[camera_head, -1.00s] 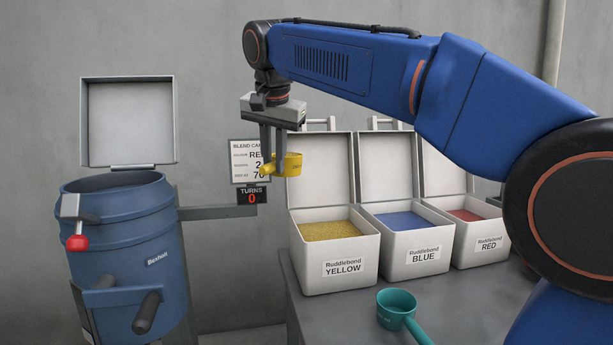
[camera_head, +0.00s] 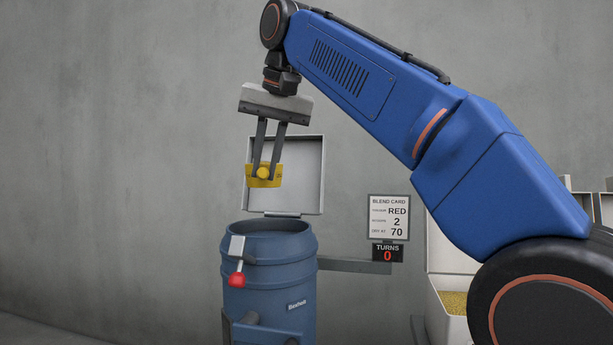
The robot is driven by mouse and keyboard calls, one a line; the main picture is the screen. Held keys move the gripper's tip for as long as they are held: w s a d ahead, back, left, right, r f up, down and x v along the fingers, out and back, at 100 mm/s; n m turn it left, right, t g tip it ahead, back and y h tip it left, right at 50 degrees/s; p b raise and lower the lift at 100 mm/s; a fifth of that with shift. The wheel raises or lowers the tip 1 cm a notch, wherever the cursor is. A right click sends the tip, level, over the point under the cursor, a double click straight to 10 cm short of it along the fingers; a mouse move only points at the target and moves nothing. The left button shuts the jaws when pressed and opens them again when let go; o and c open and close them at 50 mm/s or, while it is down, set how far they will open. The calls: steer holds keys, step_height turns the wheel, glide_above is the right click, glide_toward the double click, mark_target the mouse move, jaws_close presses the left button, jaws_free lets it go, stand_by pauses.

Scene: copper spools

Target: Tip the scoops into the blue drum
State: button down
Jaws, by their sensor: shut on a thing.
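My gripper (camera_head: 264,172) is shut on a yellow scoop (camera_head: 263,178). It holds the scoop above the blue drum (camera_head: 268,270), in front of the raised lid (camera_head: 313,175). A gap shows between the scoop and the drum's rim.
A lever with a red knob (camera_head: 237,280) is on the drum's front left. The blend card (camera_head: 389,218) reads RED, 2, 70. The turns counter (camera_head: 388,254) below it reads 0. An open bin with yellow powder (camera_head: 455,302) is partly behind my arm at right.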

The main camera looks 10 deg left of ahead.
steer(key=f+g+y, duration=0.1)
steer(key=y, duration=0.2)
steer(key=f+m+g+y, duration=0.1)
steer(key=y, duration=0.2)
steer(key=s+f+g+y, duration=0.1)
steer(key=y, duration=0.3)
steer(key=shift+s+a+f+m+g, duration=0.1)
steer(key=shift+a+f+m+g, duration=0.1)
steer(key=shift+m+g, duration=0.1)
step_height(320, 180, down, 6)
steer(key=w+d+m+y, duration=0.1)
steer(key=d+m+y, duration=0.1)
steer(key=y, duration=0.6)
steer(key=shift+d+m, duration=0.35)
steer(key=shift+m, duration=0.45)
stand_by(0.4)
steer(key=shift+w+f+y, duration=0.1)
steer(key=shift+f+y, duration=0.05)
steer(key=shift+y, duration=0.15)
stand_by(1.4)
